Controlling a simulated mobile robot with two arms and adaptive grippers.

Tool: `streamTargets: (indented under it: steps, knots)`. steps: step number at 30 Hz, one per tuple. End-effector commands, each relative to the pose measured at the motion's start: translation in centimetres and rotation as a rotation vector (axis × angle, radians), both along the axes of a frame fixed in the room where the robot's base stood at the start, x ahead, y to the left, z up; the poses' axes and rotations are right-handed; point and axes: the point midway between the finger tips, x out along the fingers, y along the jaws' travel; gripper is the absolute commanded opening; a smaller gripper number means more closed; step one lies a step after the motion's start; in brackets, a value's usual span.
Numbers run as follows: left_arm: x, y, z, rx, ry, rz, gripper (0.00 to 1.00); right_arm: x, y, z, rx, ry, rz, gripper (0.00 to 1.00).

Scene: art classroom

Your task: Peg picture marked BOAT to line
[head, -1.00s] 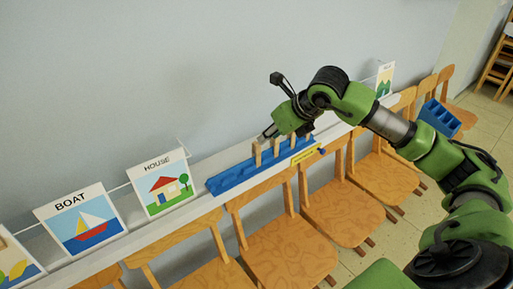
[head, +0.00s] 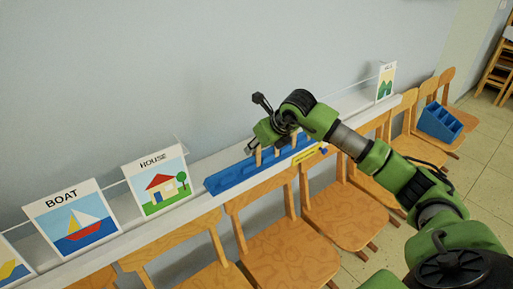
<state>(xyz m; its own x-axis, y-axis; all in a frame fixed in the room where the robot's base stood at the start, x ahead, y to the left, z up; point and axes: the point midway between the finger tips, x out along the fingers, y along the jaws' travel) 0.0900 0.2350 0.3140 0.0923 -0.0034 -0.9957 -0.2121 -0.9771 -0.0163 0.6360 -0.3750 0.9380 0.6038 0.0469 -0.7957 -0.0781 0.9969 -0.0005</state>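The picture marked BOAT (head: 72,218), a sailboat with a red hull on blue water, leans on the white ledge at the left. My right gripper (head: 250,147) is over the left part of a blue rack (head: 225,180) holding upright wooden pegs (head: 258,157). Its fingers are small and partly hidden by its own body, so I cannot tell whether they are open or touch a peg. A thin pale line (head: 113,184) shows beside the pictures. My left gripper is out of view.
The HOUSE picture (head: 157,180) stands between BOAT and the rack. Another picture (head: 385,82) stands at the far right end, and one is cut off at the left edge. Wooden chairs (head: 285,250) line the ledge's front. A blue divided bin (head: 440,122) sits on a chair.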

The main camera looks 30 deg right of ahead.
Motion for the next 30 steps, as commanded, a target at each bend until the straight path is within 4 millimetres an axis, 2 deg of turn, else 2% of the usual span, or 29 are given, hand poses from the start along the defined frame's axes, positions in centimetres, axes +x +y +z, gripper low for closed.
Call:
streamTargets:
  steps: [2,5,14,30]
  knots:
    - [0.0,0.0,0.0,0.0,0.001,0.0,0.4,0.0,0.0,0.0,0.0,0.0,0.0,0.26]
    - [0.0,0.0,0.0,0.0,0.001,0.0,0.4,0.0,0.0,0.0,0.0,0.0,0.0,0.0]
    - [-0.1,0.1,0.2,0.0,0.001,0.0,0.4,0.0,0.0,0.2,0.0,0.0,0.0,0.0]
    - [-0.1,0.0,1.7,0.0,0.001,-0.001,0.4,0.0,0.0,2.9,0.0,0.0,0.0,0.0]
